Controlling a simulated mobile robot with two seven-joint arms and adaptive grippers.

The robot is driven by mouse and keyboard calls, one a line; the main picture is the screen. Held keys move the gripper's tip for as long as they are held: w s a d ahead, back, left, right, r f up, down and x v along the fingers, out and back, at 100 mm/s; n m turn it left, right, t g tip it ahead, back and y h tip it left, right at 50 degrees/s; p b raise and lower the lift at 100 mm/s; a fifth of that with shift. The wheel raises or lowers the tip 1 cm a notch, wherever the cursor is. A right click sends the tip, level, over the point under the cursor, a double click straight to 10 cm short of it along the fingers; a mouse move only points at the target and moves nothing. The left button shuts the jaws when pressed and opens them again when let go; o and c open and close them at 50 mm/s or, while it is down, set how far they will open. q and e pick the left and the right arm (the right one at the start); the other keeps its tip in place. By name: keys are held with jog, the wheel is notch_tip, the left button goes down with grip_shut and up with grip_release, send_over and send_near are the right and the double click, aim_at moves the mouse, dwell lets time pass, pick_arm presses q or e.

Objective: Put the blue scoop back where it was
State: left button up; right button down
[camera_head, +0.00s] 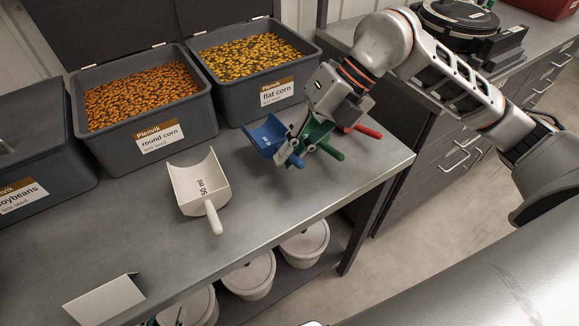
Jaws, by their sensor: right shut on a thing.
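The blue scoop (265,134) is at the table's right part, in front of the flat corn bin, with its handle pointing toward the front right. My right gripper (299,149) is shut on the blue scoop at its handle. The green scoop (328,150) is just right of it, partly hidden by the gripper. The red scoop (367,131) is further right, also partly hidden. Whether the blue scoop touches the table is hard to tell. My left gripper is not in view.
A large white scoop (199,184) lies left on the metal table (262,215). A white card (104,299) stands front left. The front middle is clear.

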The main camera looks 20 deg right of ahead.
notch_tip(320, 180, down, 4)
jog(key=shift+f, duration=0.2)
jog(key=shift+r, duration=0.1)
jog(key=c, duration=2.1)
grip_release()
jog(key=shift+b, duration=0.3)
jog(key=shift+c, duration=0.2)
jog(key=v, duration=1.2)
jog(key=shift+p, duration=0.35)
jog(key=shift+s, duration=0.1)
